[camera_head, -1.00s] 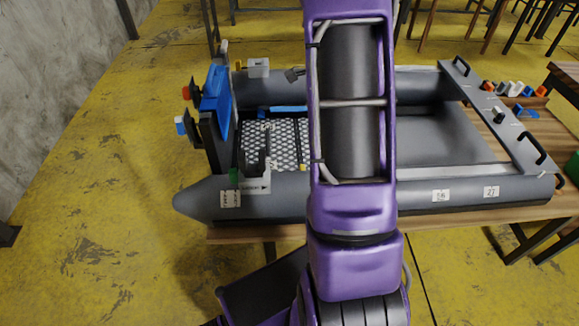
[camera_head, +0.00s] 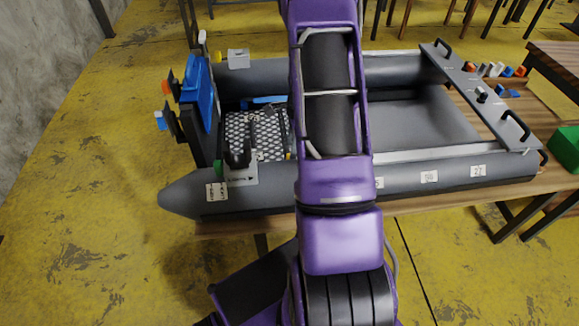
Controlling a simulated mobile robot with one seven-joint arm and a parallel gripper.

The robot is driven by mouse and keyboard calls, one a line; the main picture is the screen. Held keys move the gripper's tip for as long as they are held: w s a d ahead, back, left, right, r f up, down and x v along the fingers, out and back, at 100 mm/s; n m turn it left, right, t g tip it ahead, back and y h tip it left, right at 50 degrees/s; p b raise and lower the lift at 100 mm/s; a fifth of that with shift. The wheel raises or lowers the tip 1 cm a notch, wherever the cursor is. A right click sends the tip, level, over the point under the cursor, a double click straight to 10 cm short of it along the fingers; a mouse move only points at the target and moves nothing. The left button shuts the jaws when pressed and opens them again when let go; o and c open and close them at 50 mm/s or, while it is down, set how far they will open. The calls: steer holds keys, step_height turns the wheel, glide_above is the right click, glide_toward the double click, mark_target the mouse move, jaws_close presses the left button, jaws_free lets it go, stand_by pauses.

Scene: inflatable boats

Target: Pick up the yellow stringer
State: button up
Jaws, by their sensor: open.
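A grey inflatable boat (camera_head: 440,172) lies on a wooden table (camera_head: 450,202). A small yellow piece (camera_head: 218,60) shows by its far left end, near a grey bracket (camera_head: 238,59). I cannot tell whether that piece is the yellow stringer, and no other clear yellow stringer shows. My purple arm rises through the middle of the view and leaves at the top edge. It hides part of the boat's inside and near tube. My gripper is out of view.
A blue panel (camera_head: 199,90) stands at the boat's left end beside a perforated floor plate (camera_head: 270,130). A grey board with black handles (camera_head: 468,82) spans the right end. Small orange, white and blue parts (camera_head: 498,70) and a green box (camera_head: 566,148) are at the right.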

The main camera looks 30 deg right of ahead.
steer(key=f, duration=0.4)
steer(key=shift+w+a+f+b, duration=0.1)
steer(key=shift+a+f+b, duration=0.2)
jaws_close()
